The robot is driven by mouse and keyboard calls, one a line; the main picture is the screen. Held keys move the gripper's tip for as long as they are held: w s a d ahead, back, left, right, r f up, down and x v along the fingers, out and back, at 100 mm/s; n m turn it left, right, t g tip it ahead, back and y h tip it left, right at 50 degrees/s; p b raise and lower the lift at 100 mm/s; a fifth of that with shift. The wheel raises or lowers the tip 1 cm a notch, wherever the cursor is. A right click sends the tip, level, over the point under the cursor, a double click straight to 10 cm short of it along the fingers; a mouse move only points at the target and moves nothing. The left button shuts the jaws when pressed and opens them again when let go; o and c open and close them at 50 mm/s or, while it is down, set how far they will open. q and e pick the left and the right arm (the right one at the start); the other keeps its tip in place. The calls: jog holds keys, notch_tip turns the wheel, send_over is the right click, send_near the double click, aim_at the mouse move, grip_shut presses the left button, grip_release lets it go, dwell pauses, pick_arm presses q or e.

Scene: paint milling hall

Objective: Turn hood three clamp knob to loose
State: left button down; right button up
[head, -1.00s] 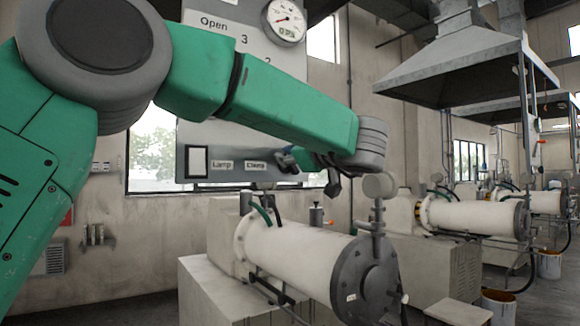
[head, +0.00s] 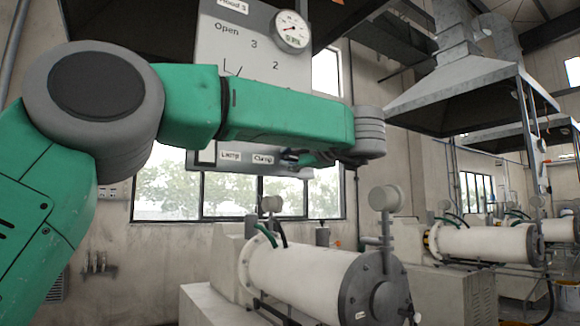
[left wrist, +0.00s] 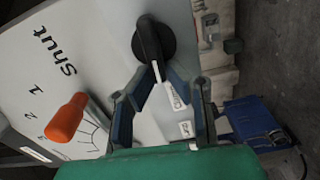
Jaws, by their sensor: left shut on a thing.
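The hood three panel (head: 235,85) is pale grey, with a "Hood 3" label at its top and "Lamp" and "Clamp" labels along its bottom. The clamp knob (left wrist: 153,38) is black with a round base and a bar grip, beside the "Clamp" label in the left wrist view. My left gripper (left wrist: 155,75) has its blue fingers closed on the knob's bar. In the head view my left gripper (head: 292,158) is small and dark at the panel's lower right edge, and the knob cannot be made out there. My right gripper is not in view.
An orange-handled lever (left wrist: 67,118) sits on a numbered dial next to the knob. A round gauge (head: 291,30) is at the panel's upper right. A white mill cylinder (head: 305,280) stands below, with more mills and hoods (head: 470,85) to the right.

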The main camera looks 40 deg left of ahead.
pick_arm(q)
jog(key=shift+w+f+n+b, duration=0.1)
jog(key=shift+f+n+b, duration=0.2)
jog(key=shift+n+b, duration=0.1)
dwell(0.3)
jog(key=c, duration=1.6)
grip_release()
jog(key=shift+w, duration=0.2)
jog(key=shift+d, duration=0.1)
jog(key=shift+s+d+r, duration=0.1)
jog(key=shift+s+d, duration=0.1)
jog(key=shift+d, duration=0.1)
jog(key=v, duration=1.1)
jog(key=shift+w+d, duration=0.1)
jog(key=shift+d, duration=0.2)
